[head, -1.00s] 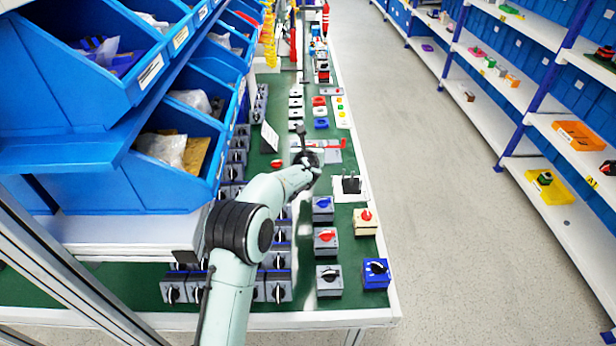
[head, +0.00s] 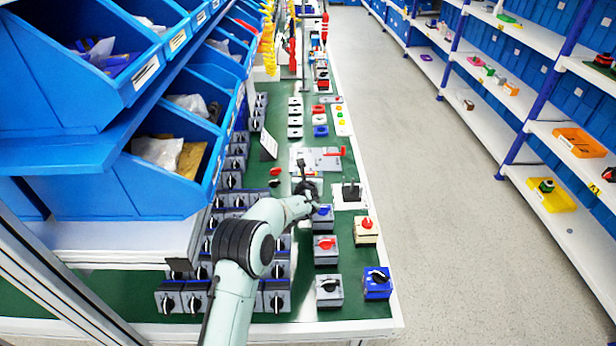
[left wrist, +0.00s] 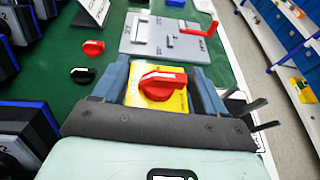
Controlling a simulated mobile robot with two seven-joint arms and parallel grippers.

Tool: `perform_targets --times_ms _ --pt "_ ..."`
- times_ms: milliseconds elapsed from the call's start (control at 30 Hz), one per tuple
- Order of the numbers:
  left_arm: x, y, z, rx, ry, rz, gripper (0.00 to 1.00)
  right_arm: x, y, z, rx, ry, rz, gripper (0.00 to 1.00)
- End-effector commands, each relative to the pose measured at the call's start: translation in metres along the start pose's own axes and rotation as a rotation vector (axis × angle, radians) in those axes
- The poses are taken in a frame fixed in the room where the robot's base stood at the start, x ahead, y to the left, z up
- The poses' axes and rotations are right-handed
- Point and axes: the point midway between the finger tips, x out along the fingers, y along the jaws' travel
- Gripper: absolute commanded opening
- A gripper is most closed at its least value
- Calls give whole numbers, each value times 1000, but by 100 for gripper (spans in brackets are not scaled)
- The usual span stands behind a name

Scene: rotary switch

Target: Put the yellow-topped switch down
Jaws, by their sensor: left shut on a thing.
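The yellow-topped switch (left wrist: 160,90) has a yellow plate with a red rotary knob, and it shows between the fingers of my left gripper in the left wrist view. My left gripper (left wrist: 172,92) is shut on it, with one blue-grey finger on each side. In the head view my left gripper (head: 306,188) is over the green table top, and my own wrist hides most of the switch there. Whether the switch's underside touches the table cannot be seen. My right gripper is not in view.
A grey plate with a red handle (left wrist: 165,38) lies just beyond the gripper. Grey switch boxes (head: 326,248) stand at the right, with a blue box (head: 376,284) nearby. A red knob (left wrist: 93,47) and a black knob (left wrist: 83,75) lie on the green mat at left.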

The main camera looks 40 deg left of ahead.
Motion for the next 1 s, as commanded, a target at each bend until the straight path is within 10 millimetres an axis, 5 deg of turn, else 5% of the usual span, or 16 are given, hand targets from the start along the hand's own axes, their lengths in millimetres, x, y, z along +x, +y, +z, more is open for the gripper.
perform_targets --times_ms 33,67,133,567,1000 --pt "1 0 -1 0 -2 0 3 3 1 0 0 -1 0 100" --pt "1 0 -3 1 0 0 75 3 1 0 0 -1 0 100" --pt "0 0 -2 1 0 0 98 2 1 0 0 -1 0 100" --pt "-4 0 1 0 1 -1 98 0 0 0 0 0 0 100" --pt "-82 -1 0 0 0 -3 98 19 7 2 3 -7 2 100"
